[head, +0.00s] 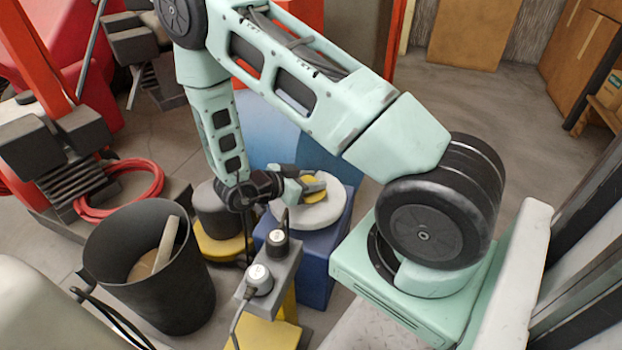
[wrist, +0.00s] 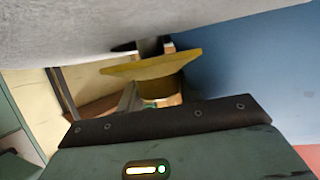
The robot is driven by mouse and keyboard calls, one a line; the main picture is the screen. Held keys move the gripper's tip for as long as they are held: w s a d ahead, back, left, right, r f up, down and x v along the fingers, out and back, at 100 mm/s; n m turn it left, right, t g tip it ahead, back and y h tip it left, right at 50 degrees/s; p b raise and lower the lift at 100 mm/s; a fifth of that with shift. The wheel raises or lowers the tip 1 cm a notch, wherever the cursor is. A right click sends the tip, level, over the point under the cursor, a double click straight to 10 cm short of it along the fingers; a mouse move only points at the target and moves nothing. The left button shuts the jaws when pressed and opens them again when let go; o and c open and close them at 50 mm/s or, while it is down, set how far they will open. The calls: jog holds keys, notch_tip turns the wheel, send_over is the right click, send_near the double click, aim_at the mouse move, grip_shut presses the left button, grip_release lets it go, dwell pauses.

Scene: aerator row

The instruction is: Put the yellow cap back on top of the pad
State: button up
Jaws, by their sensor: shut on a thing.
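The yellow cap (head: 315,184) is between the fingers of my gripper (head: 304,186), over the round white pad (head: 322,212). The pad sits on top of a blue box-shaped stand (head: 318,270). In the wrist view the cap (wrist: 152,68) shows as a wide flange with a narrower part between the fingers of my gripper (wrist: 155,98). The pad's grey-white surface (wrist: 110,30) fills the top of that view, close to the cap. I cannot tell whether cap and pad touch. The fingers hide part of the cap.
A dark bin (head: 150,270) stands at the left front, beside a dark round object on a yellow base (head: 218,248). A red hose (head: 120,195) lies at the left. Floor at the upper right is clear.

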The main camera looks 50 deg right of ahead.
jog(key=shift+f, duration=0.6)
dwell(0.3)
jog(key=o, duration=0.8)
jog(key=shift+p+v, duration=1)
jog(key=shift+v, duration=0.85)
jog(key=shift+p+v, duration=1.95)
jog(key=shift+v, duration=1.75)
jog(key=shift+d, duration=0.1)
